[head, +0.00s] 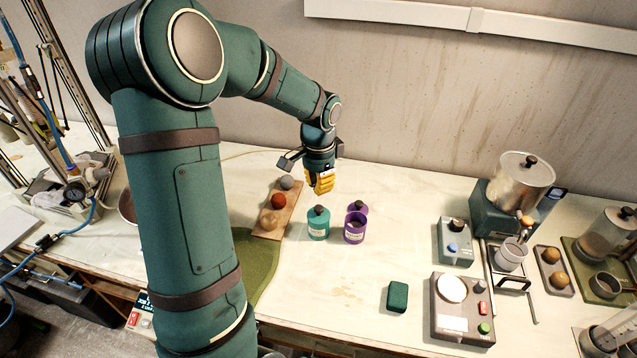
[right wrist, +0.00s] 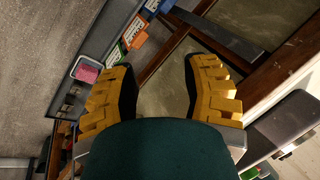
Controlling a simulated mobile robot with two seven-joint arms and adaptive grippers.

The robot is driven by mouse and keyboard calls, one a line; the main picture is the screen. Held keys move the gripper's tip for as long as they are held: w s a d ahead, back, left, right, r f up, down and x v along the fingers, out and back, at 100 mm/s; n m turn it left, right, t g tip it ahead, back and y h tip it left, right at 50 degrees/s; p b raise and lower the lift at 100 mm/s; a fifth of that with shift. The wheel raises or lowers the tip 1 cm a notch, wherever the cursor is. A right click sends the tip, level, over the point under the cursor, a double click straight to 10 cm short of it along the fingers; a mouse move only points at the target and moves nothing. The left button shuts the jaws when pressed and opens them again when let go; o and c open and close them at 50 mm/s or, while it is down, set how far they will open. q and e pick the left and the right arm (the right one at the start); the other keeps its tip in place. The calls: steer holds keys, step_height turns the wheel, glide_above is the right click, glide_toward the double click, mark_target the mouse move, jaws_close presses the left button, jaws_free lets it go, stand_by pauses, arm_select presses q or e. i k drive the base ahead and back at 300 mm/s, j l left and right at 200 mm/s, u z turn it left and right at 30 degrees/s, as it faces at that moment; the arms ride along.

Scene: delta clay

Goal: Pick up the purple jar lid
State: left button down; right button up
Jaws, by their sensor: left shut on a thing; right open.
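The purple jar (head: 354,231) stands on the bench, and its dark open mouth shows. The purple jar lid (head: 361,209), with a dark knob, shows just behind the jar's rim; its lower part is hidden by the jar. My left gripper (head: 322,188), with yellow fingers, is behind and left of the lid, apart from it. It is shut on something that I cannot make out. My right gripper (right wrist: 160,88) is open in the right wrist view, with nothing between its fingers and no jar or lid in sight.
A teal lidded jar (head: 318,225) stands left of the purple jar. A wooden board (head: 265,233) with several balls lies further left. A dark green block (head: 397,297) is in front to the right. Devices with a metal pot (head: 524,184) fill the right side. The bench around the block is clear.

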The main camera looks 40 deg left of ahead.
mark_target(360, 206)
steer(key=k, duration=1)
